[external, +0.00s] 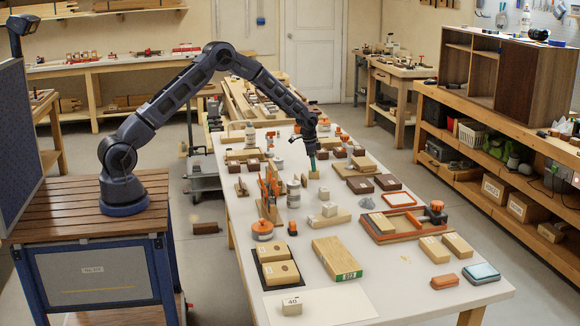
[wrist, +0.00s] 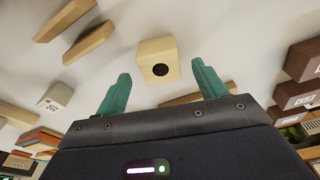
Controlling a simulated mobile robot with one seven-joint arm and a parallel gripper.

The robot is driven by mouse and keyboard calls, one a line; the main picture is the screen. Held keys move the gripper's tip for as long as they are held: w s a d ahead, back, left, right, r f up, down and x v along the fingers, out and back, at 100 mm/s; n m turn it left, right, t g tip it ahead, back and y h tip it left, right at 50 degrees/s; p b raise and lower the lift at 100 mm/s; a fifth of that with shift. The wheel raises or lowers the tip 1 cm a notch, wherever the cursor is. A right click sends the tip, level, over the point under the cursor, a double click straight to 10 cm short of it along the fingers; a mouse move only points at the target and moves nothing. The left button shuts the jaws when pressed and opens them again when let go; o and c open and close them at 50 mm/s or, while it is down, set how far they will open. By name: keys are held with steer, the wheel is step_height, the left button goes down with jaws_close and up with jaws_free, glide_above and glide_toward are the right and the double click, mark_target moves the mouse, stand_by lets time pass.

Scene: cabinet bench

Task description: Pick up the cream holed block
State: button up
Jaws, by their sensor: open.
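The cream holed block (wrist: 158,58) is a small pale wooden block with a round dark hole in the face towards the camera. In the wrist view it shows beyond the fingertips, in the gap between them. My gripper (wrist: 161,69) has two teal fingers, spread apart with nothing between them. In the external view my gripper (external: 311,161) points down just above a small pale block (external: 314,175) on the white bench, which seems to be the same one. Whether the fingertips overlap its height cannot be told.
Dark brown blocks (external: 360,186) stand to the right of the gripper. Orange-handled clamps (external: 269,187) and a white bottle (external: 293,193) stand to its left front.

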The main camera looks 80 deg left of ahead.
steer(key=f, duration=0.3)
steer(key=shift+w+f, duration=0.25)
steer(key=shift+f, duration=0.1)
steer(key=c, duration=1.1)
steer(key=shift+o, duration=0.2)
